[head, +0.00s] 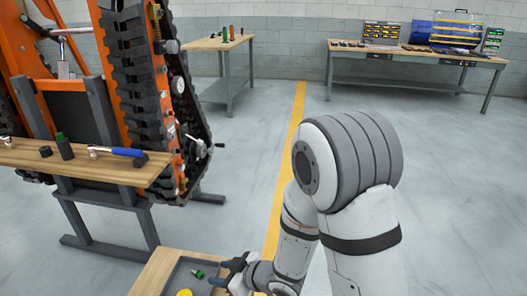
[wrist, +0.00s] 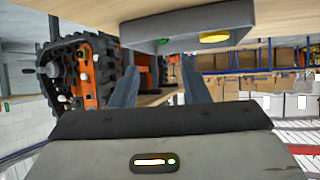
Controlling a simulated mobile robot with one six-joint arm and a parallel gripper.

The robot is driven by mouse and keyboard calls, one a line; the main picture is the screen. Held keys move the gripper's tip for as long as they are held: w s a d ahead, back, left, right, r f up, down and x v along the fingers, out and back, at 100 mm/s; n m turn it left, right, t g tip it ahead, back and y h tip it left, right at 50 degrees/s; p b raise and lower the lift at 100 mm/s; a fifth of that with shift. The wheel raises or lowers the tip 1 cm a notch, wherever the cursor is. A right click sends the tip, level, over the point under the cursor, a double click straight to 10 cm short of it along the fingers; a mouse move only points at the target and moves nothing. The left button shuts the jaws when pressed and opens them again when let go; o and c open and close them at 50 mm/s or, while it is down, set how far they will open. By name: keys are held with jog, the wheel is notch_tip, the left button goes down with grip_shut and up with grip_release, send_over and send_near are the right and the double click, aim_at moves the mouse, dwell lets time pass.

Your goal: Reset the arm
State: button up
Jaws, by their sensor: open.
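My white arm (head: 365,240) bends down in front of me. My gripper (head: 228,274) is low in the head view, by the right side of a grey tray (head: 178,275) on a small wooden table (head: 152,272). In the wrist view, which looks upside down, the two fingers of my gripper (wrist: 160,66) stand apart with nothing between them. The same tray (wrist: 145,27) shows beyond the fingertips. A small green-ended part (head: 197,273) and a yellow disc (head: 184,292) lie in the tray. The head view cuts off the tray's near part.
An orange tracked carrier (head: 120,45) stands at the left. Before it, a wooden shelf (head: 100,172) holds a blue-handled hammer (head: 125,152), a dark green-capped bottle (head: 64,147) and small parts. Workbenches (head: 415,55) (head: 218,44) stand at the back. Grey floor (head: 450,190) is open at right.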

jog(key=w+d+r+m+t+h+p, duration=0.25)
jog(key=d+r+h+p, duration=0.25)
jog(key=d+r, duration=0.45)
jog(key=w+d+r+m+t+h+p, duration=0.1)
jog(key=w+d+r+m+h+p, duration=0.25)
jog(key=d+r, duration=0.65)
jog(key=s+d+r+m+g+h+p, duration=0.1)
jog(key=s+d+r+m+g+p, duration=0.1)
jog(key=s+r, duration=0.5)
jog(key=s+d+r+m+g+h+p, duration=0.1)
jog(key=s+d+r+m+g+p, duration=0.2)
jog(key=s+d+r+m+p, duration=0.2)
jog(key=s+d+r+p, duration=0.2)
jog(key=s+d+r, duration=0.1)
jog(key=s, duration=0.1)
jog(key=shift+s+d+m+h, duration=0.3)
jog(key=shift+s+h, duration=0.05)
